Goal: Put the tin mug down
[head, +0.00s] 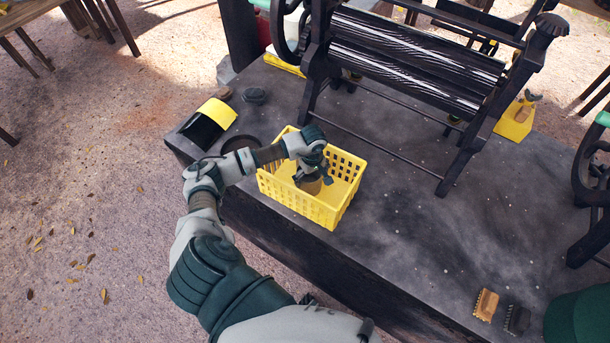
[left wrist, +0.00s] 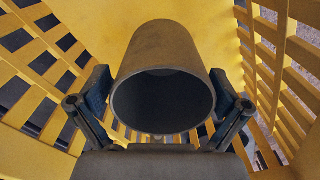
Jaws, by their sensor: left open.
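The tin mug (left wrist: 160,70) is a dull grey-brown cylinder inside the yellow basket (head: 335,212). In the left wrist view its open mouth faces the camera. In the head view the mug (head: 311,187) shows partly under my left gripper (head: 312,178). My left gripper is inside the basket with its fingers open, one on each side of the mug, as the left wrist view (left wrist: 160,105) shows. I cannot tell whether either finger touches the mug. The mug's base is hidden in the wrist view. My right gripper is not in view.
The basket stands on a dark table (head: 430,260) near its front edge. A black roller machine (head: 415,65) stands behind it. A yellow and black object (head: 210,120) lies to the left. Two brushes (head: 486,305) lie at the front right. The table right of the basket is clear.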

